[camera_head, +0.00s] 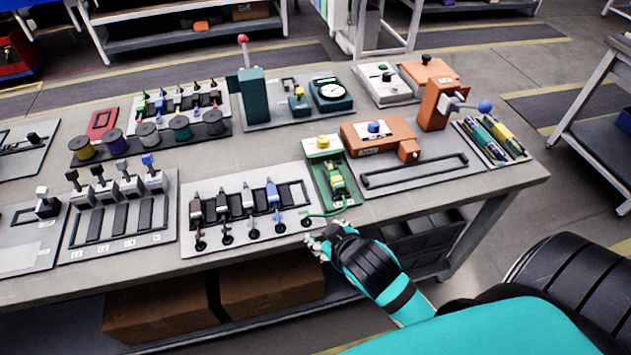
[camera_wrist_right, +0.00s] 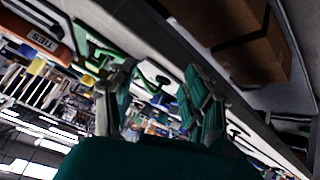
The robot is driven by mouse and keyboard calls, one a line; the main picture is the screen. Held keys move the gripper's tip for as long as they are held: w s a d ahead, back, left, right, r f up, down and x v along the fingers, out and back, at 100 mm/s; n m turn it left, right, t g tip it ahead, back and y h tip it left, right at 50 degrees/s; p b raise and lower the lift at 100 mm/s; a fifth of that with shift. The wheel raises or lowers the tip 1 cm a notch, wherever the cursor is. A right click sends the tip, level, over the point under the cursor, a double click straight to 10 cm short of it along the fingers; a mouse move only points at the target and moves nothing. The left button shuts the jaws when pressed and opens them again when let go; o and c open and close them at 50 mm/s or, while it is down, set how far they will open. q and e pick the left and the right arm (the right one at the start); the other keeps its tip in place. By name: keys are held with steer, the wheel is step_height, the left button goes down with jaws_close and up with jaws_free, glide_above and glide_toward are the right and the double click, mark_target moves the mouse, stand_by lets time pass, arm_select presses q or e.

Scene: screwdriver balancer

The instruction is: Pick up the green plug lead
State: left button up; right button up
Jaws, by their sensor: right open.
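A thin green lead (camera_head: 325,214) curves at the front of the green panel (camera_head: 313,172), near the table's front edge. A dark round end (camera_head: 307,223) sits at its left, by the white panel. In the wrist view a green curved lead (camera_wrist_right: 146,80) shows between the two fingers. My right gripper (camera_head: 318,240) is just in front of the table edge, close to the lead and apart from it. In the wrist view my right gripper (camera_wrist_right: 157,76) has its fingers spread with nothing held. Whether the plug body is partly hidden I cannot tell. My left gripper is not in view.
A white panel (camera_head: 215,187) with several dark plugs and one blue plug lies left of the lead. An orange box (camera_head: 376,135) stands on the right panel. Cardboard boxes (camera_head: 160,306) lie on the shelf under the table. Open air is in front of the table edge.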

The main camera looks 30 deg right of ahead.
steer(key=w+a+r+n+t+y, duration=0.25)
steer(key=w+r+t, duration=0.35)
steer(key=r, duration=0.4)
steer(key=w+a+r+n+t+y, duration=0.25)
steer(key=w+r+n+t, duration=0.2)
steer(key=w+r, duration=0.45)
steer(key=s+a+r+n+g+y, duration=0.2)
steer(key=a+r+n+g+y, duration=0.4)
steer(key=a+r+n+y, duration=0.65)
steer(key=n+g+h+p, duration=0.1)
steer(key=n+g+h, duration=1)
steer(key=g+h, duration=0.4)
glide_above(336, 177)
steer(key=shift+t+h, duration=0.65)
step_height(336, 177, down, 26)
steer(key=shift+w+d+f, duration=0.1)
step_height(336, 177, down, 5)
steer(key=shift+r+p, duration=0.1)
steer(key=shift+p, duration=0.85)
steer(key=shift+f+n, duration=0.25)
jaws_close()
